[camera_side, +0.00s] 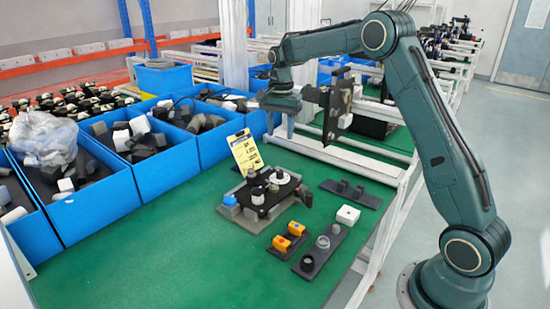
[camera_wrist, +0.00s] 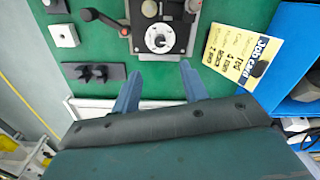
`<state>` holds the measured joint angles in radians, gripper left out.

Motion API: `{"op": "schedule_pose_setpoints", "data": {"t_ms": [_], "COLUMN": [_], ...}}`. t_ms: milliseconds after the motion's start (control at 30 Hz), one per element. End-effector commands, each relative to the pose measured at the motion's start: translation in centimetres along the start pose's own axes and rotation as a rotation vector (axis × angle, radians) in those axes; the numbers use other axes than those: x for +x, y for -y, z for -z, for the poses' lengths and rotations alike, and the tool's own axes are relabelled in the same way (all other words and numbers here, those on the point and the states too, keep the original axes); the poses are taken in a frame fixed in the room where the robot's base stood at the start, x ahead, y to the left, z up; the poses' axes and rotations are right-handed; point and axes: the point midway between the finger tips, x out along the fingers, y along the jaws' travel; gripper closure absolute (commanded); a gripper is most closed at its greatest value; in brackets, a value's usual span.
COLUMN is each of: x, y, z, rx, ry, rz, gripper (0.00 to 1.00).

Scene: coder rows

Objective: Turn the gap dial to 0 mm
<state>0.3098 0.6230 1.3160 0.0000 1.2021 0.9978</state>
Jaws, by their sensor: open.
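The gap dial (camera_wrist: 158,39) is a white disc with a dark knob at its centre, seen from above in the wrist view. In the side view the white disc (camera_side: 280,178) sits on a dark fixture (camera_side: 250,205) on the green table. The dial's markings are too small to read. My gripper (camera_wrist: 158,67) is open and empty, its two blue-grey fingers spread. In the wrist view the dial appears just beyond the fingertips, roughly midway between them. In the side view my arm's end is above and behind the fixture, apart from it.
A yellow job card (camera_side: 245,152) stands behind the fixture. Blue bins (camera_side: 115,195) of foam pieces line the left. A black two-post holder (camera_side: 368,201), a white block (camera_side: 347,214) and orange parts (camera_side: 280,243) lie nearby. The green table's front left is clear.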

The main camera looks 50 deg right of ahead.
Motion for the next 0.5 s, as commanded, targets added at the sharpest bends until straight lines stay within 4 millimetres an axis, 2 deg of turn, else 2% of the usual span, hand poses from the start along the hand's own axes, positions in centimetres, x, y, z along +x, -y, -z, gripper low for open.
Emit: {"op": "schedule_pose_setpoints", "data": {"t_ms": [267,500], "x": [0.3,1.8], "y": [0.0,0.0], "z": [0.1,0.0], "rx": [0.004,0.003], "ry": [0.001,0.002], "rz": [-0.001,-0.003], "gripper": [0.56,0.56]}}
